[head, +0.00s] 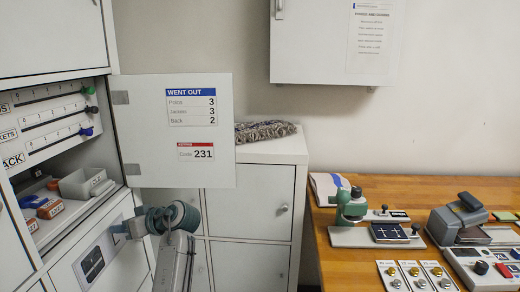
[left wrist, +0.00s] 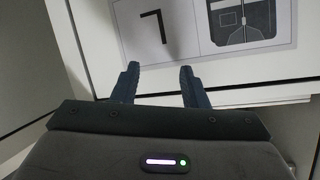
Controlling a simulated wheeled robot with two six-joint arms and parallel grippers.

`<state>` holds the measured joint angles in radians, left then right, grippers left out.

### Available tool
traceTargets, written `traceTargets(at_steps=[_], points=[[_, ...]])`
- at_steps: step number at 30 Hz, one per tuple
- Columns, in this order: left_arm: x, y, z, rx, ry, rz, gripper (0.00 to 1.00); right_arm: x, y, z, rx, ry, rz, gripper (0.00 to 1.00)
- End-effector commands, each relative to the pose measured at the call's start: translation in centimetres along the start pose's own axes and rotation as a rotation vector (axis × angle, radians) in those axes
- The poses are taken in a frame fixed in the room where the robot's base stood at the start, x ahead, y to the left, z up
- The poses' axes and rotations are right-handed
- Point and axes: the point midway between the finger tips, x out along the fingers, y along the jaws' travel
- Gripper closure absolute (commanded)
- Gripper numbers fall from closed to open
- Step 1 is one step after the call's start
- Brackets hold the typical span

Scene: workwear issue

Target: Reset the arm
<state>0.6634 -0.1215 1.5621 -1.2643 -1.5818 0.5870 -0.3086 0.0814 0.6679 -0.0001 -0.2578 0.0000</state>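My left gripper (head: 118,229) is in front of the lower front of the open cabinet at the left, beside a pictogram label (head: 99,257). In the left wrist view its two blue-grey fingers (left wrist: 160,72) are apart with nothing between them. They point at a white panel, whose label (left wrist: 222,28) shows a dark garment picture and a black angular mark. Whether the fingertips touch the panel is unclear. My right gripper is out of view.
The open cabinet door (head: 180,150) hangs just above my left arm. A grey bin (head: 82,183) and orange boxes (head: 50,208) sit on the cabinet shelf. A wooden table (head: 345,262) with devices stands at right. A folded mop-like cloth (head: 265,131) lies on the white locker.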

Motion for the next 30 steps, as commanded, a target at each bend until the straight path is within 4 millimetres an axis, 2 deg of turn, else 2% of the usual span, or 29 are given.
traceTargets(at_steps=[1, 3, 9, 14, 18, 24, 30], points=[[0.9, -0.6, 2.9, 0.037, -0.032, 0.026, 0.6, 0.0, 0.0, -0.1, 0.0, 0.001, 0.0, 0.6], [1.9, -1.2, 6.4, 0.087, -0.073, 0.07, 0.6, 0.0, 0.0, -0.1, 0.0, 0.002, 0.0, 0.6], [3.3, -3.9, 15.4, 0.221, -0.179, 0.198, 0.6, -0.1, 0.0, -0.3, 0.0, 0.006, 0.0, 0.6], [3.2, -7.3, 22.5, 0.339, -0.26, 0.32, 0.6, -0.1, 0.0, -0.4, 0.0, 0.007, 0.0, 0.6], [2.1, -11.1, 28.4, 0.452, -0.331, 0.449, 0.6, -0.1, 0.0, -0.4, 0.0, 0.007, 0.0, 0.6], [-1.2, -17.0, 34.9, 0.603, -0.419, 0.644, 0.6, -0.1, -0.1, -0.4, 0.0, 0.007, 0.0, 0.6], [-4.2, -21.1, 38.0, 0.697, -0.473, 0.785, 0.6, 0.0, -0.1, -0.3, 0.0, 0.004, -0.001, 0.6]])
